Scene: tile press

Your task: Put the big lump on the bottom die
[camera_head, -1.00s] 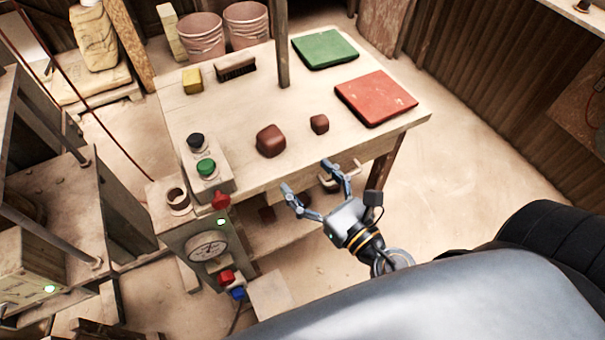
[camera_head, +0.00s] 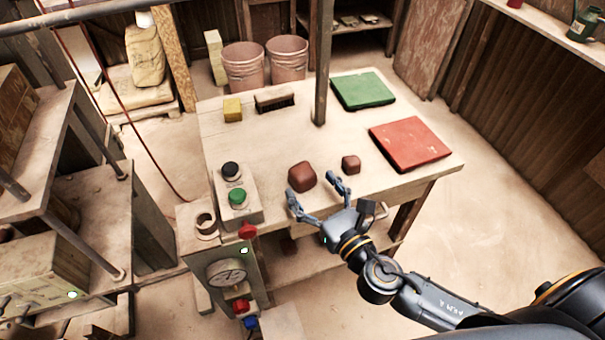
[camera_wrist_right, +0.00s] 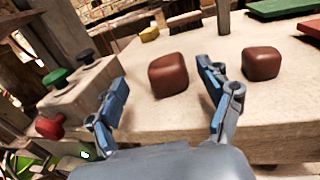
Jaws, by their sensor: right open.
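The big lump (camera_head: 302,177), a reddish-brown rounded block, sits on the workbench near its front edge. The small lump (camera_head: 351,164) sits to its right. My right gripper (camera_head: 312,188) is open and empty at the bench's front edge, its fingers pointing at the big lump. In the right wrist view the big lump (camera_wrist_right: 168,75) shows between and beyond the open fingers (camera_wrist_right: 163,88), apart from them as far as I can tell. The press (camera_head: 85,215) stands at the left; I cannot clearly make out its bottom die. My left gripper is not in view.
A control box with a black button (camera_head: 231,169) and a green button (camera_head: 238,196) stands left of the big lump. A brush (camera_head: 275,101), yellow block (camera_head: 233,110), post (camera_head: 321,70), green slab (camera_head: 363,91) and red slab (camera_head: 409,145) occupy the bench's back and right.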

